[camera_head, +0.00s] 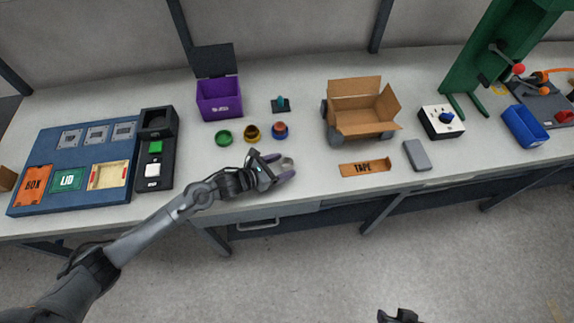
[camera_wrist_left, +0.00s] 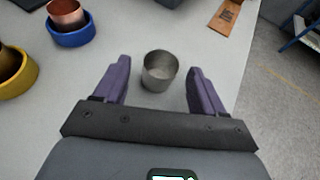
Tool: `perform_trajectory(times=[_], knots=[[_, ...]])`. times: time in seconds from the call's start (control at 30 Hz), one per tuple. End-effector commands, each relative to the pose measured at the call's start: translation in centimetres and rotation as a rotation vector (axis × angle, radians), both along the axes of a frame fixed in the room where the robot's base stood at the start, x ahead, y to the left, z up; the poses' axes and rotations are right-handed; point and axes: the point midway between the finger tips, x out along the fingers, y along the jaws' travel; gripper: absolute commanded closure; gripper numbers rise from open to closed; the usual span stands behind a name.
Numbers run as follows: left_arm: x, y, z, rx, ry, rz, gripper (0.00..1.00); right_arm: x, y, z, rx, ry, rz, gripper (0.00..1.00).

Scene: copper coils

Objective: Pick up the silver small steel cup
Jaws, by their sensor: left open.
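The small steel cup (camera_wrist_left: 159,70) is silver and stands upright on the table. In the left wrist view it sits between the two purple fingers of my left gripper (camera_wrist_left: 158,88), with a gap on each side. My left gripper is open and empty. In the head view my left gripper (camera_head: 280,168) is low over the table near its front edge, with the cup (camera_head: 287,163) between its fingers and partly hidden. A dark part of what looks like my right gripper (camera_head: 398,316) shows at the bottom edge; its fingers are not clear.
Green (camera_head: 223,138), yellow (camera_head: 251,132) and blue (camera_head: 280,131) rings stand behind the cup. A copper piece (camera_wrist_left: 66,14) sits in the blue ring. A purple bin (camera_head: 219,101) and an open cardboard box (camera_head: 365,123) stand farther back. The table right of the cup is clear up to the tape label (camera_head: 365,168).

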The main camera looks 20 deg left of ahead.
Motion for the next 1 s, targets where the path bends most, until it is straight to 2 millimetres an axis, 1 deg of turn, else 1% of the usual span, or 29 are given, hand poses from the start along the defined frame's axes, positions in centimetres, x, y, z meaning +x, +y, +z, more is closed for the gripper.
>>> perform_trajectory(times=[0.03, 0.2, 0.5, 0.53, 0.87, 0.9, 1.0], knots=[[0.7, -0.4, -0.1, -0.004, -0.001, 0.001, 0.30, 0.0, 0.0, 0.0, -0.001, 0.000, 0.001, 0.57], [2.0, -1.2, -0.9, -0.001, -0.002, 0.001, 0.30, 0.0, -0.2, -0.2, -0.007, 0.001, 0.003, 0.57], [2.2, -1.4, -1.1, 0.000, 0.000, 0.000, 0.30, 0.0, -0.2, -0.3, -0.010, 0.002, 0.006, 0.57], [2.2, -1.4, -1.1, 0.000, 0.000, 0.000, 0.31, 0.0, -0.2, -0.3, -0.010, 0.002, 0.006, 0.57], [2.2, -1.4, -1.1, 0.000, 0.000, 0.000, 0.82, 0.0, -0.1, -0.3, -0.006, 0.001, 0.003, 0.57], [2.2, -1.4, -1.1, 0.000, 0.000, 0.000, 0.84, 0.0, -0.1, -0.3, -0.004, 0.001, 0.002, 0.57], [2.2, -1.4, -1.1, 0.000, 0.000, 0.000, 0.84, 0.0, -0.1, -0.3, -0.002, 0.002, 0.001, 0.57]])
